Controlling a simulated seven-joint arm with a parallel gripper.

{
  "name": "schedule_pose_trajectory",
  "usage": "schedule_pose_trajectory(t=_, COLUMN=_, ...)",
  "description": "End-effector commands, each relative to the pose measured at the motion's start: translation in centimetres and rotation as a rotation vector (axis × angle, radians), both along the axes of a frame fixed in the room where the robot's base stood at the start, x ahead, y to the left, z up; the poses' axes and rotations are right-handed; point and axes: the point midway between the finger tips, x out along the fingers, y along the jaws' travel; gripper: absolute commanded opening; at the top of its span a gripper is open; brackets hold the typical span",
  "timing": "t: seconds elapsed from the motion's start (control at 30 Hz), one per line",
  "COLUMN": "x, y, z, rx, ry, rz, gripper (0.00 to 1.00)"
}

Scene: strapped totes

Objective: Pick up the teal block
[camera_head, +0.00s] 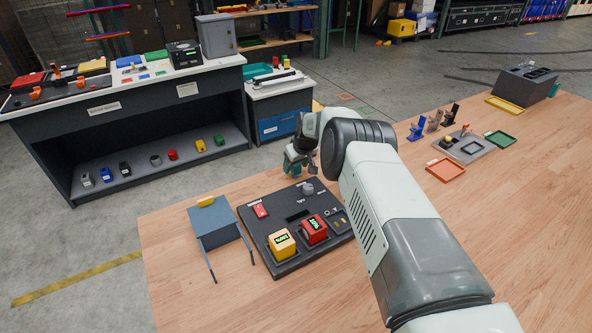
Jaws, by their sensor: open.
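A small teal piece (553,90) shows at the far right of the wooden table, beside a dark grey box (524,84); it is too small to tell whether it is a block. My gripper (301,172) is open at the far edge of the table, behind the black panel (290,262). It is far to the left of the teal piece. Dark teal shows around its fingers, and I cannot tell whether this is part of the gripper or a thing near it. My arm hides part of the table.
The panel carries a yellow block (281,244), a red block (314,230) and a grey knob (308,188). A blue-grey stand (214,222) is left of it. Orange (446,170), green (501,139) and yellow (505,105) trays lie right. The table's right front is clear.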

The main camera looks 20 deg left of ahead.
Motion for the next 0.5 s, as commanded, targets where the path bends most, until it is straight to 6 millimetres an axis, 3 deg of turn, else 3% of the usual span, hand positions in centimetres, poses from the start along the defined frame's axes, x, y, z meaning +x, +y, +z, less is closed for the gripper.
schedule_pose_trajectory(t=0.37, x=0.14, y=0.14, z=-0.58, rx=0.000, ry=0.000, rz=0.000, gripper=0.64)
schedule_pose_trajectory(t=0.5, x=0.14, y=0.13, z=-0.57, rx=0.000, ry=0.000, rz=0.000, gripper=0.42)
